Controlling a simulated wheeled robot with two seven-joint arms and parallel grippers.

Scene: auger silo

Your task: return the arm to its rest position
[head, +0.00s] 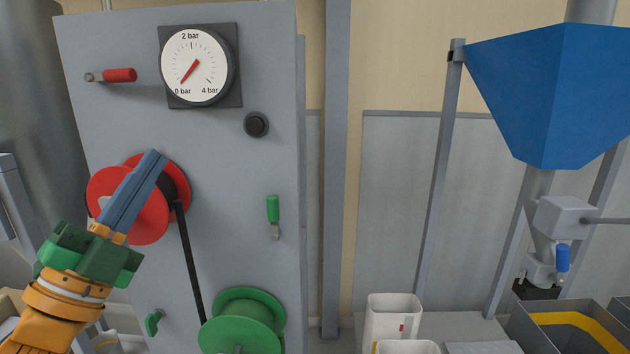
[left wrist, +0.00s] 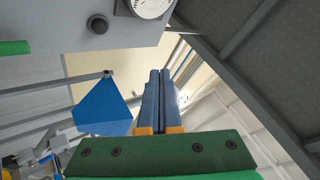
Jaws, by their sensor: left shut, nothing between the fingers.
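My left gripper (head: 146,170) comes in from the lower left in the head view, on an orange arm with a green palm. Its two blue-grey fingers are shut together with nothing between them. They point up and to the right, in front of the red reel (head: 112,192) on the grey cabinet, covering part of it. I cannot tell whether they touch the reel. In the left wrist view the same fingers (left wrist: 159,85) lie side by side, pointing up past the blue hopper. My right gripper is not in view.
The grey cabinet (head: 240,60) carries a pressure gauge (head: 196,66) near 0 bar, a red-handled lever (head: 119,75), a black knob (head: 256,124), a green-handled lever (head: 273,208) and a green reel (head: 241,325). A blue hopper (head: 545,90), white bins (head: 393,318) and a grey crate (head: 590,325) stand right.

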